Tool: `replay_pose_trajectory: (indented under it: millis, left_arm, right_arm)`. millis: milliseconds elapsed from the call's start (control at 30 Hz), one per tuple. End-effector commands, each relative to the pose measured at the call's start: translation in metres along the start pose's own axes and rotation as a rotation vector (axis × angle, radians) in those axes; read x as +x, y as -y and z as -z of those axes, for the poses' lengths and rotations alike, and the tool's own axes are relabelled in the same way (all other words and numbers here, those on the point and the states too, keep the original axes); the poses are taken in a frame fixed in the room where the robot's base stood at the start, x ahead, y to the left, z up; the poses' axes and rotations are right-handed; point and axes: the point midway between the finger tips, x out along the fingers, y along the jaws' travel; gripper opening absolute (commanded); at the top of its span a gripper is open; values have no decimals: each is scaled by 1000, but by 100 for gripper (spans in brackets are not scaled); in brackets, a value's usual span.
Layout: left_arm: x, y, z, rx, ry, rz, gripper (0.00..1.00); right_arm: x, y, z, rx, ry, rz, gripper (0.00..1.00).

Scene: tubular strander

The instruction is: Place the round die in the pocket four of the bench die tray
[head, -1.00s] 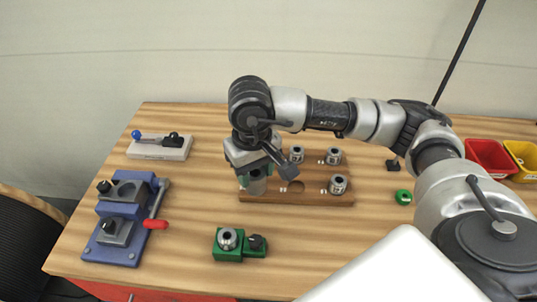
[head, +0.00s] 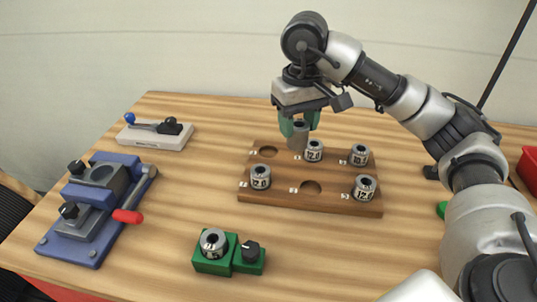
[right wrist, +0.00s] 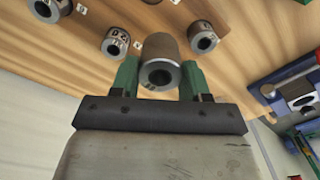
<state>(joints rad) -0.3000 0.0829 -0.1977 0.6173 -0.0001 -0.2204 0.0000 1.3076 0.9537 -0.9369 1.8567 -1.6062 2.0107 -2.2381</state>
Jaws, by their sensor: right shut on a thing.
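The round die (head: 298,135), a grey metal cylinder with a bore, is held in my right gripper (head: 299,127). The right wrist view shows the die (right wrist: 160,62) between the green fingers (right wrist: 160,80), its bored end facing the camera. The wooden bench die tray (head: 335,204) has two rows of pockets. Its back-left pocket (head: 267,152) and front-middle pocket (head: 311,188) are empty; the others hold dies. The held die is above or just behind the tray's back edge, between the back-left and back-middle pockets. The pocket numbers are too small to read surely. My left gripper is out of view.
A green block (head: 213,264) with another die (head: 213,242) stands in front of the tray. A blue fixture (head: 90,205) with a red-handled lever stands left, a white-based toggle clamp (head: 155,135) behind it. The bench between fixture and tray is clear.

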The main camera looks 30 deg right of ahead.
Motion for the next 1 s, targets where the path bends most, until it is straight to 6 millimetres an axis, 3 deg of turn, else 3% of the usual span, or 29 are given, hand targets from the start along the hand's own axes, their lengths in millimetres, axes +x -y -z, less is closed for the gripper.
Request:
replay_pose_trajectory:
  millis: [300, 500, 767, 1000]
  left_arm:
    - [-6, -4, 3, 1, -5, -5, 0]
    - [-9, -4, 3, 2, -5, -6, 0]
    - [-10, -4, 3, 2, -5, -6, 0]
    - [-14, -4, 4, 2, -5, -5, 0]
  right_arm:
    - [38, 11, 66, 2, 4, 2, 4]
    - [58, 15, 98, 1, 2, 2, 4]
    - [70, 15, 107, 0, 2, 0, 4]
    - [101, 16, 106, 0, 2, 1, 4]
